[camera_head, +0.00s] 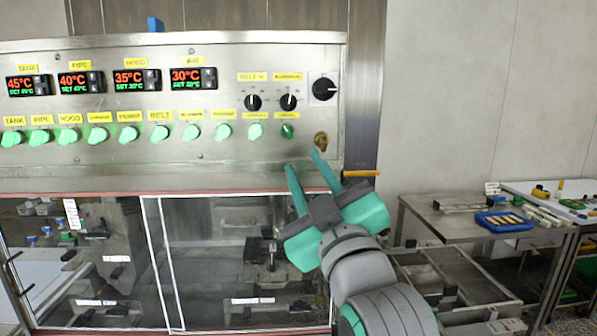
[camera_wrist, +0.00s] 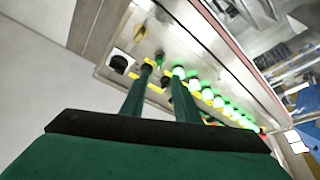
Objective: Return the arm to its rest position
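My gripper (camera_head: 303,163) is raised in front of the lower right part of the machine's control panel (camera_head: 220,60). Its two green fingers point up toward the panel and stand apart, with nothing between them. In the wrist view the fingers (camera_wrist: 158,85) also show apart and empty, with the panel's dark knob (camera_wrist: 121,63) and row of lit buttons beyond them. I cannot tell whether a fingertip touches the brass-coloured part (camera_head: 321,141) at the panel's lower right.
Below the panel are clear doors (camera_head: 235,250) with white frames. An orange-yellow handle (camera_head: 361,173) sticks out just right of my gripper. A steel table (camera_head: 450,222) at the right bears a blue tray (camera_head: 503,222). Plain wall (camera_head: 450,90) lies behind.

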